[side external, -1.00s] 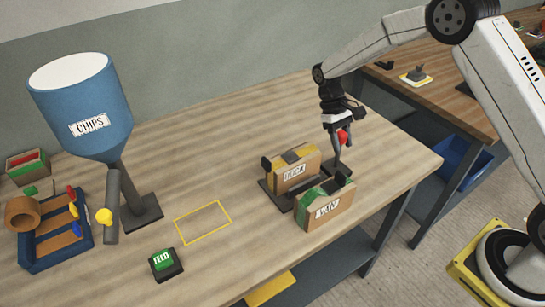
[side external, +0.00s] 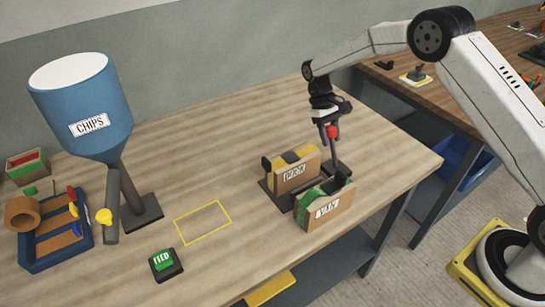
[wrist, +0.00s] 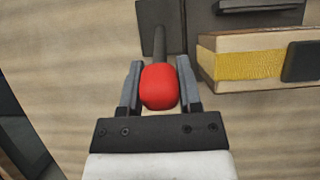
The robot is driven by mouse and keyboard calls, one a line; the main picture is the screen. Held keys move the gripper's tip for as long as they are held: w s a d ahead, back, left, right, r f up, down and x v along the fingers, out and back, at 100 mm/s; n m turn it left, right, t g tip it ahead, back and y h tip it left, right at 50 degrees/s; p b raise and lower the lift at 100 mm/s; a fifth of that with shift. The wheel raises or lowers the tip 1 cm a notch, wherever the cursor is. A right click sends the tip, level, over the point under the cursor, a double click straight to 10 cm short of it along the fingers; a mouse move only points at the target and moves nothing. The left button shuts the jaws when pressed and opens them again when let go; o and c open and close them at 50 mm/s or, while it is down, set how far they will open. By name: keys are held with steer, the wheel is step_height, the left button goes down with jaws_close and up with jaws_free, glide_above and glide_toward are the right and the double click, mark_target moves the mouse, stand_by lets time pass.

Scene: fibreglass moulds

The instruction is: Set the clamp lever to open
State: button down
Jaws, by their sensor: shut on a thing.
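The clamp lever is a dark rod with a red knob (side external: 332,132), standing at the back right of the dark clamp base (side external: 266,184). It leans slightly left toward its top in the side external view. My gripper (wrist: 159,85) is shut on the red knob, with one finger on each side of it in the wrist view. The clamp holds two wooden mould halves. One has yellow on top (side external: 293,173) and the other has green on top (side external: 326,207). Their printed labels are hard to read.
A blue chips hopper (side external: 82,100) stands at the left on a dark post. A green feed button (side external: 163,260) and a yellow outlined rectangle (side external: 203,222) are on the table (side external: 225,140). A blue tray (side external: 55,250) is at far left. The table behind the clamp is clear.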

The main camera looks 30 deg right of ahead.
steer(key=shift+w+r, duration=0.1)
steer(key=shift+w, duration=0.15)
steer(key=c, duration=0.6)
jaws_free()
steer(key=shift+c, duration=0.2)
steer(key=o, duration=0.4)
steer(key=shift+s, duration=0.1)
steer(key=shift+c, duration=0.2)
steer(key=shift+v, duration=3.85)
